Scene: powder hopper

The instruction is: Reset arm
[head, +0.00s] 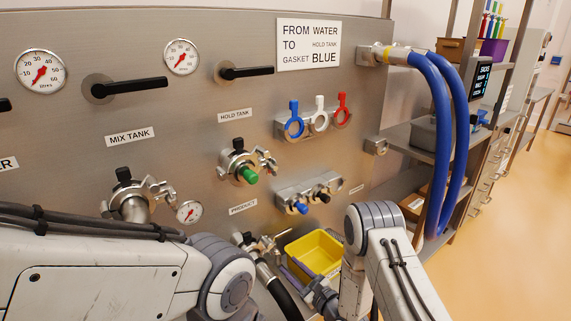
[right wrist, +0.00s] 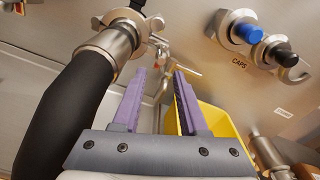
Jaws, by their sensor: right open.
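My right gripper (head: 290,274) is low in front of the panel in the head view, partly hidden by my own arm. In the right wrist view its two purple fingers (right wrist: 160,84) stand apart with nothing between them. A black hose (right wrist: 68,110) with a steel clamped coupling (right wrist: 112,42) is just left of the fingers. A yellow bin (right wrist: 222,124) is behind and right of the right finger; it also shows in the head view (head: 318,250). My left arm crosses the lower left of the head view, and its gripper is not seen.
The steel panel (head: 75,75) carries gauges, black handles and the HOLD TANK port with a green plug (head: 248,174). Blue, white and red gaskets (head: 319,118) hang on a rack. Caps (head: 300,206) sit below. Blue hoses (head: 440,130) hang at right; the floor beyond is clear.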

